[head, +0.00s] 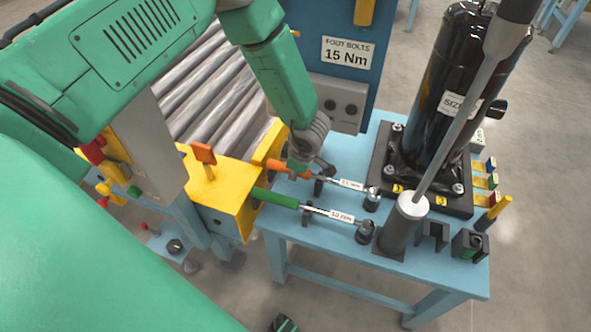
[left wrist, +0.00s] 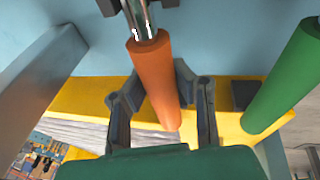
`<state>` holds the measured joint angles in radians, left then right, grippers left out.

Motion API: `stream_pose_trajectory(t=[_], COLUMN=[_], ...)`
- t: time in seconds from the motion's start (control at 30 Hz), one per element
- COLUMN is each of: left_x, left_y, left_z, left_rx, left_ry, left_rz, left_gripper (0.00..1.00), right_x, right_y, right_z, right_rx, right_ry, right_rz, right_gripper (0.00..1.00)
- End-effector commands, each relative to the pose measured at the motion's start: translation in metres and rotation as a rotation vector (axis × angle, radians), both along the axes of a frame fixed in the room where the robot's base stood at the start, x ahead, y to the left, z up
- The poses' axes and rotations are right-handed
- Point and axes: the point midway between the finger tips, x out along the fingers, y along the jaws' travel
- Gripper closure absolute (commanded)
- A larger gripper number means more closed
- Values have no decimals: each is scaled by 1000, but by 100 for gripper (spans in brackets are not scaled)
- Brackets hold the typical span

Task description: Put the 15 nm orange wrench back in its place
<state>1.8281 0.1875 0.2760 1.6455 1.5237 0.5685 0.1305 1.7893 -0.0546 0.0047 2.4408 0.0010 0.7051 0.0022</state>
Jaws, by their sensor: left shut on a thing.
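The orange-handled wrench (head: 289,170) lies above the blue table, its shaft pointing right with a small white label that is hard to read. My left gripper (head: 305,163) comes down from above and is shut on its orange handle. In the left wrist view the fingers of my left gripper (left wrist: 160,97) are on both sides of the orange handle (left wrist: 154,80). A black post stands under the shaft, and the wrench head is by a dark round rest (head: 372,199). I cannot tell whether the shaft touches the post. My right gripper is not in view.
A green-handled wrench (head: 275,198) lies parallel, nearer the table's front; its handle also shows in the left wrist view (left wrist: 285,80). A black compressor (head: 448,95), a grey cylinder with a tall rod (head: 403,228) and a yellow block (head: 222,196) are close by. A sign (head: 346,53) reads "FOOT BOLTS 15 Nm".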

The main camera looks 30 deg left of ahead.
Motion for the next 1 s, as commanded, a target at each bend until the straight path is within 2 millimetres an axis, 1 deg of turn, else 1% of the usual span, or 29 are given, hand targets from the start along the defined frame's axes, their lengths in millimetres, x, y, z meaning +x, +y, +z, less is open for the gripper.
stream_pose_trajectory(t=[0.03, 0.07, 0.1, 0.37, 0.47, 0.57, 0.8, 0.9, 1.0], left_x=[1, 1, 1, 0, -1, -2, -9, -12, -14], left_y=[0, 0, 0, 0, -1, -4, -18, -24, -28], left_z=[0, 0, 0, 0, 4, 16, 64, 83, 97], left_rx=[-1, -1, -1, 1, 0, -1, 0, -2, -2], left_ry=[-1, -1, -1, 1, 1, -1, -2, -2, -1], left_rz=[1, 1, 1, -1, 0, 0, -2, 0, -1], left_gripper=[70, 59, 56, 56, 56, 56, 56, 56, 56], right_x=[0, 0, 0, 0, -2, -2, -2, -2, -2], right_y=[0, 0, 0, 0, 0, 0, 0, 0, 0], right_z=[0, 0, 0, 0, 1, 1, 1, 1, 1], right_rx=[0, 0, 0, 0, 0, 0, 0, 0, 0], right_ry=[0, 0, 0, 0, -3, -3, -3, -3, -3], right_rz=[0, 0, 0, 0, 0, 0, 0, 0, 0], right_gripper=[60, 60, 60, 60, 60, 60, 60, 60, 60])
